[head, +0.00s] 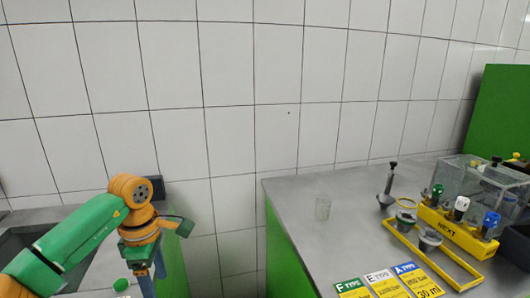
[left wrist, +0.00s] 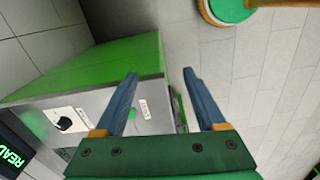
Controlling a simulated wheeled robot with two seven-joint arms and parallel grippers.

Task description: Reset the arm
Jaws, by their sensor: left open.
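My left arm comes in from the left in the head view, green with an orange wrist. My left gripper (head: 152,282) points down at the lower left, to the left of the grey counter, with its blue fingers partly cut off by the frame's bottom edge. In the left wrist view the two blue fingers of the left gripper (left wrist: 160,73) stand apart with nothing between them. A green-topped cabinet (left wrist: 105,68) with a light front panel lies beyond them, and tiled floor shows to the right. My right gripper is in neither view.
A clear box (head: 470,180) stands behind. A sink (head: 30,240) is at the left.

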